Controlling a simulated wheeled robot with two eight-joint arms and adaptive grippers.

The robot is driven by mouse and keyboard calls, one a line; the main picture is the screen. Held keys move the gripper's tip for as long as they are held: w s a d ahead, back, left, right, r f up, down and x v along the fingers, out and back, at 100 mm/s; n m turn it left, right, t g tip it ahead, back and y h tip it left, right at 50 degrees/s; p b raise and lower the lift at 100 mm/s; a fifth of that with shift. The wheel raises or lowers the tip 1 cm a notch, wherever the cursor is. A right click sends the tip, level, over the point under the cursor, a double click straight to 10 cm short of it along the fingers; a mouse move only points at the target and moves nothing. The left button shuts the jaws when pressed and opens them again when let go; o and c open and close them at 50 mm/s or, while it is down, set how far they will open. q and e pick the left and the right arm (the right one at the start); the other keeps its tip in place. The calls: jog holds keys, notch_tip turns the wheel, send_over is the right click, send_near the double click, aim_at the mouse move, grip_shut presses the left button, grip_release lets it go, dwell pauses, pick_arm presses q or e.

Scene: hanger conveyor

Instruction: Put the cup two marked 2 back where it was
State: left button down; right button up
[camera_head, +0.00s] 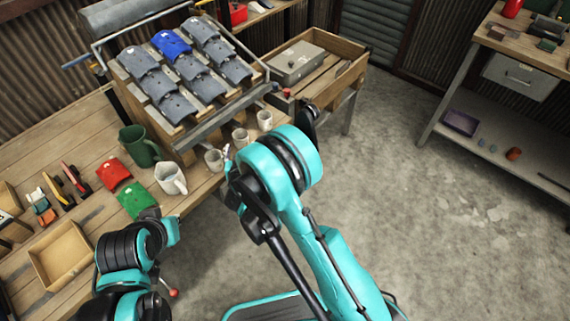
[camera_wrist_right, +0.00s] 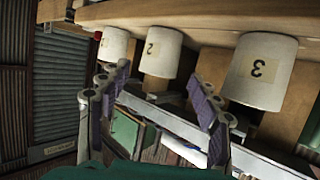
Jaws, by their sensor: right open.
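The cup marked 2 (camera_wrist_right: 161,52) is pale, with a tan label, in the middle of a row of three in the right wrist view. It is the middle small cup (camera_head: 240,138) in the head view, at the table edge below the rack. The cup marked 3 (camera_wrist_right: 260,72) is nearer the wrist camera. My right gripper (camera_wrist_right: 160,78) is open, its fingers apart and toward cup 2, with nothing visibly held. In the head view the right arm's round joint hides most of that gripper. My left gripper (camera_head: 152,214) is low at the table's front edge; its fingers are unclear.
A third cup (camera_wrist_right: 113,46) stands beyond cup 2. A green mug (camera_head: 139,146) and a white jug (camera_head: 171,178) stand left of the cups. The sloped rack (camera_head: 185,130) holds grey and blue pieces. A wooden tray (camera_head: 62,256) lies at left. The floor at right is open.

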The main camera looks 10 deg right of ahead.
notch_tip(320, 180, up, 18)
jog(key=w+d+n+t+y, duration=0.1)
jog(key=t+y, duration=0.2)
jog(key=t, duration=0.1)
jog(key=s+r+n+g+y, duration=0.1)
jog(key=s+r+n+y, duration=0.4)
jog(key=r, duration=0.3)
jog(key=s+d+f+m+g+h, duration=0.1)
jog(key=s+d+f+g+h, duration=0.1)
jog(key=s, duration=0.6)
jog(key=s+d+f+m+g+h, duration=0.2)
jog(key=s+d+f+g, duration=0.2)
jog(key=s+d+f, duration=0.2)
jog(key=s+d+f+m+g+h, duration=0.1)
jog(key=s+d+f+g+h, duration=0.1)
jog(key=s+d, duration=0.6)
jog(key=s+f+g, duration=0.1)
jog(key=s+f, duration=0.1)
jog(key=s, duration=0.1)
jog(key=shift+s+m+g, duration=0.2)
jog(key=shift+m+g, duration=0.2)
